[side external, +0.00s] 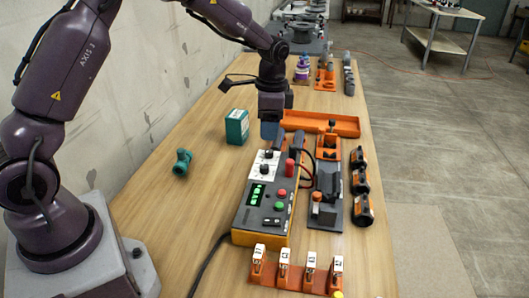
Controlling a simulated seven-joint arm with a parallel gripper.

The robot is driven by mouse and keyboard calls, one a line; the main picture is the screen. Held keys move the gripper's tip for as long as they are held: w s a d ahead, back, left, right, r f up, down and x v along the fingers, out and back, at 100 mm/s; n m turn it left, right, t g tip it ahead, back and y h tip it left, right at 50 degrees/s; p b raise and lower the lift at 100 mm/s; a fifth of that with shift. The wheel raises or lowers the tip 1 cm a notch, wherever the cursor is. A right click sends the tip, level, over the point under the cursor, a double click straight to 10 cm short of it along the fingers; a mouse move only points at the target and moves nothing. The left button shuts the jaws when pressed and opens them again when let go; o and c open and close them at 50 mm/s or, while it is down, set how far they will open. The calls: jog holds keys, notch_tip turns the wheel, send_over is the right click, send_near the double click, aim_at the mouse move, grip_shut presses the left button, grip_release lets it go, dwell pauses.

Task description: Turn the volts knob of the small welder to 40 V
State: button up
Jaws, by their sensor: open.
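The small welder (243,222) is a grey and yellow box in the middle of the wooden table. Its far end has a white panel (258,176) with dark knobs (263,169). I cannot read which knob is volts or where it points. A green-lit display (257,194) is too small to read. Red and green buttons sit beside it. My gripper (270,136) points down just beyond and above the far end of the white panel, close to the knobs. It is open with nothing seen between its fingers. Whether it touches a knob cannot be told.
A green box (237,127) and a green pipe fitting (181,162) stand left of the welder. An orange tray (335,124) lies behind. A clamp fixture (326,185) and dark cylinders (362,210) are to the right. An orange rack with white tags (290,278) is in front.

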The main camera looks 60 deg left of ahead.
aim_at(264, 165)
jog(key=f+n, duration=0.2)
jog(key=f, duration=0.2)
jog(key=a+f+n, duration=0.1)
jog(key=f+n, duration=0.1)
jog(key=f, duration=0.2)
jog(key=f+n, duration=0.2)
jog(key=f, duration=0.2)
jog(key=shift+a+f+n, duration=0.2)
jog(key=shift+a+n, duration=0.1)
jog(key=shift+a, duration=0.1)
jog(key=c, duration=0.9)
jog(key=shift+n, duration=0.7)
